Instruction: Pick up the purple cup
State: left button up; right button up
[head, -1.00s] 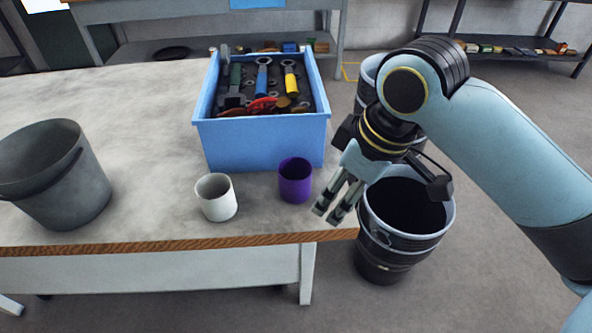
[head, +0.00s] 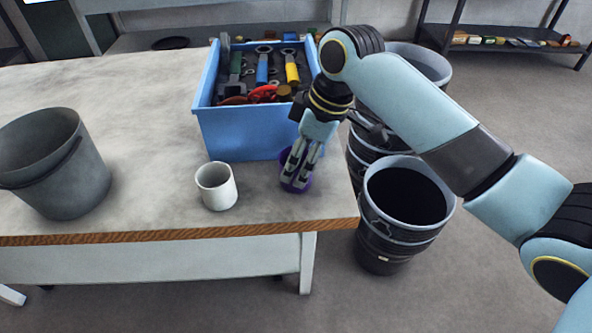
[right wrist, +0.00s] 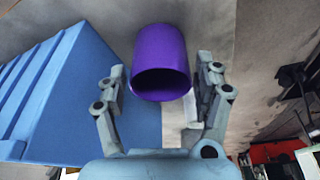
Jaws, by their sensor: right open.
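The purple cup (head: 306,184) stands on the table in front of the blue crate, partly hidden behind my right gripper in the head view. My right gripper (head: 295,181) points down over the cup. In the right wrist view the purple cup (right wrist: 160,62) lies between the two spread fingers of my right gripper (right wrist: 162,82). A gap shows on each side, so the fingers are open around it and do not appear to hold it. My left gripper is not in view.
A white cup (head: 216,187) stands just left of the purple cup. A blue crate (head: 245,137) of tools is close behind. A grey bucket (head: 60,165) stands at the left. Dark buckets (head: 385,232) stand on the floor beyond the table's right edge.

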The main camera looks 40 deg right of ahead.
jog(key=shift+x, duration=1.45)
jog(key=c, duration=1)
jog(key=shift+o, duration=0.2)
